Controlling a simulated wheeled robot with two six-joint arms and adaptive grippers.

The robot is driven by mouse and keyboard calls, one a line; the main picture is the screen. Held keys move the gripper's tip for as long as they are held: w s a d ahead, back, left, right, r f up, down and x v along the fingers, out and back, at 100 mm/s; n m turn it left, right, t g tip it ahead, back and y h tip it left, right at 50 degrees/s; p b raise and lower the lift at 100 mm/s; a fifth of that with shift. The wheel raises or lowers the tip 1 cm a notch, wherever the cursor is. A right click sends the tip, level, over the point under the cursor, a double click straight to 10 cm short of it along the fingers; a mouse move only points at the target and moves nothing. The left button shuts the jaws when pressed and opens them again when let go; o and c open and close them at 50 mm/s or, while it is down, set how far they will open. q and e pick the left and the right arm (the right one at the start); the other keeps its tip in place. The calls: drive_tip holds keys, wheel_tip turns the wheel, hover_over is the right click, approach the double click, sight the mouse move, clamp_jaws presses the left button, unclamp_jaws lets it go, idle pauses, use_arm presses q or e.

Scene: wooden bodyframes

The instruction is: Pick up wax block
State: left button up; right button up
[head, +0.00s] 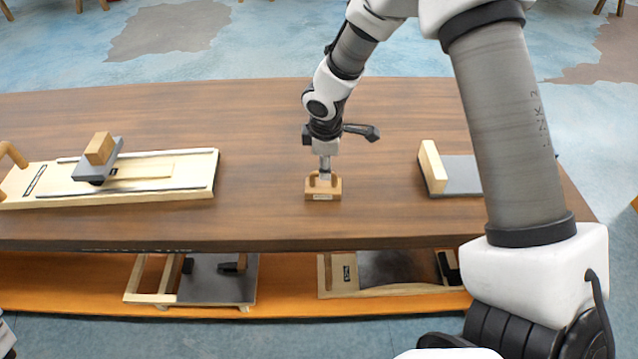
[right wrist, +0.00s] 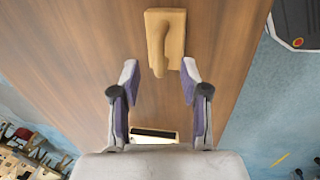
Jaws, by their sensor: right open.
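The wax block (head: 322,190) appears as a tan block with a raised handle and a small front label, standing on the table. In the right wrist view the block (right wrist: 173,20) is near the top, its handle pointing down toward the space between the fingertips. My right gripper (head: 325,172) points down just above and behind the block in the head view. In the right wrist view it (right wrist: 159,72) is open, with a finger on each side of the handle's end. Whether it touches the handle is not clear. My left gripper is not in view.
A wooden board with rails (head: 190,170) carries a grey plate and small block at left. A grey plate with an upright cream piece (head: 432,168) stands at right. Frames lie on the lower shelf (head: 285,290). Bare tabletop (head: 260,150) surrounds the block.

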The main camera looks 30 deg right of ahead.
sight(323, 182)
drive_tip(key=x, duration=0.6)
drive_tip(key=shift+w+a+r, duration=0.1)
drive_tip(key=shift+w, duration=0.25)
drive_tip(key=shift+s+a+r, duration=0.1)
drive_tip(key=shift+s+r, duration=0.1)
drive_tip(key=shift+s, duration=0.1)
drive_tip(key=c, duration=0.5)
clamp_jaws()
